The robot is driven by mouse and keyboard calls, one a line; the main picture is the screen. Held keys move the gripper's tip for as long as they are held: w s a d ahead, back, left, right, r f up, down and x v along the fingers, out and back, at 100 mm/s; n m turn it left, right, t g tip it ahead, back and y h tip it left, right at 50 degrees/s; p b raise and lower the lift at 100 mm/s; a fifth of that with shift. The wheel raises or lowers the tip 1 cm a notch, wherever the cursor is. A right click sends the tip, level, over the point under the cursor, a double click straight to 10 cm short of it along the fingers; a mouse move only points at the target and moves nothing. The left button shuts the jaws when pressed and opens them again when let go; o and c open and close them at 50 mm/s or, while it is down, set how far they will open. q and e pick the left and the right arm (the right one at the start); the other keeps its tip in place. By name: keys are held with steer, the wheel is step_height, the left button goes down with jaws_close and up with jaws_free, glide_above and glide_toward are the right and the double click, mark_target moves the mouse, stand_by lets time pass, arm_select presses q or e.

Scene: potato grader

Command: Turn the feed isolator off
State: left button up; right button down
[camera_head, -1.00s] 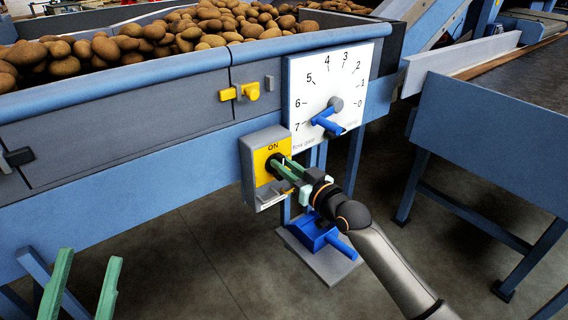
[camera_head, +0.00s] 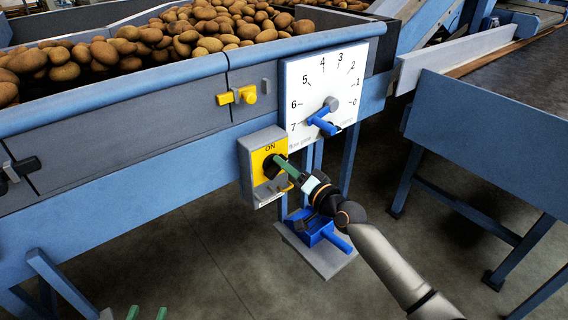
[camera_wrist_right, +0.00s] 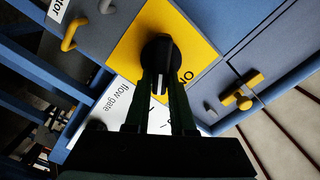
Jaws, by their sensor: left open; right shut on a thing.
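The feed isolator is a grey box (camera_head: 247,182) with a yellow plate (camera_head: 260,160) marked ON and a black rotary knob (camera_head: 270,169). In the right wrist view the knob (camera_wrist_right: 158,50) shows large, with a white mark on its grip; ON lies beside it on the yellow plate (camera_wrist_right: 185,45). My right gripper (camera_head: 281,162) is shut on the knob, one green finger on each side of its grip in the wrist view (camera_wrist_right: 162,88). My left gripper (camera_head: 147,313) is open and empty at the bottom left edge, with only its green fingertips showing.
A white flow gate dial (camera_head: 308,80) with a blue lever (camera_head: 323,123) is just above right of the box. A blue pedal (camera_head: 312,229) sits below. A yellow latch (camera_head: 248,94) is on the hopper (camera_head: 150,115) holding potatoes.

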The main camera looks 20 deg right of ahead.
arm_select(q)
steer(key=shift+s+f, duration=0.15)
steer(key=shift+f, duration=0.4)
arm_select(e)
steer(key=shift+d+f+m, duration=0.1)
steer(key=shift+f+m, duration=0.15)
steer(key=shift+m, duration=1.5)
steer(key=shift+d+f+m, duration=0.1)
steer(key=shift+f+m, duration=0.1)
steer(key=shift+m, duration=1.55)
arm_select(q)
steer(key=shift+f+g, duration=0.1)
steer(key=shift+g, duration=0.2)
arm_select(e)
steer(key=c, duration=0.8)
jaws_free()
steer(key=shift+o, duration=0.2)
